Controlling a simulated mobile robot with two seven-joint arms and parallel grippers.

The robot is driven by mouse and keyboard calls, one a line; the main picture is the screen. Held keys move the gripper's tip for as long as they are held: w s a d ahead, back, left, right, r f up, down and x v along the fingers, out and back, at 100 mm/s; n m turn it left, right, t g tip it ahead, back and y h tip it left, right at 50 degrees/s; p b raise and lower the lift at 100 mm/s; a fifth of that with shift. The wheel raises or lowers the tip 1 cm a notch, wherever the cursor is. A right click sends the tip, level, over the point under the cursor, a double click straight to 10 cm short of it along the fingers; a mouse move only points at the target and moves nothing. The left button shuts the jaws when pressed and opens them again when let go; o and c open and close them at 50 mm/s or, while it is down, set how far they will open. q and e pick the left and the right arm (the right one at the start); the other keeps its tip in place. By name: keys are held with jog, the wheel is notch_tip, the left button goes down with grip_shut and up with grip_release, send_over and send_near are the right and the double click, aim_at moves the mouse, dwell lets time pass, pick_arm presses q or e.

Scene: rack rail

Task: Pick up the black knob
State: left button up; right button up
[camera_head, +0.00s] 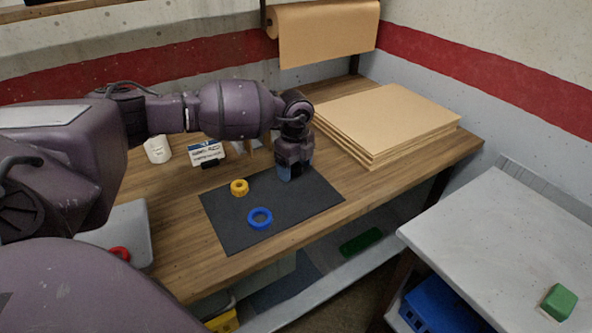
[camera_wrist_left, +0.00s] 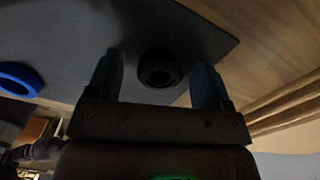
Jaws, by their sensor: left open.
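The black knob (camera_wrist_left: 160,68) is a dark round piece with a hole in its middle, lying on the dark mat (camera_head: 235,215). It shows in the left wrist view between the two blue fingers of my left gripper (camera_wrist_left: 158,82). The fingers stand apart on either side of it, with a gap to each; I cannot tell how far above the mat their tips are. In the head view my left gripper (camera_head: 290,174) points down over the mat's far right part and hides the knob. My right gripper is not in view.
A small labelled box (camera_head: 205,153) and white cup (camera_head: 157,149) stand behind.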

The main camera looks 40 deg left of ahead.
pick_arm(q)
jog(key=shift+r, duration=0.1)
jog(key=c, duration=1)
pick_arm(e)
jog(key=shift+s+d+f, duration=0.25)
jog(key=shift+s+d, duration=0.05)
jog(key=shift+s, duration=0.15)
pick_arm(q)
jog(key=shift+r, duration=0.15)
jog(key=shift+c, duration=0.2)
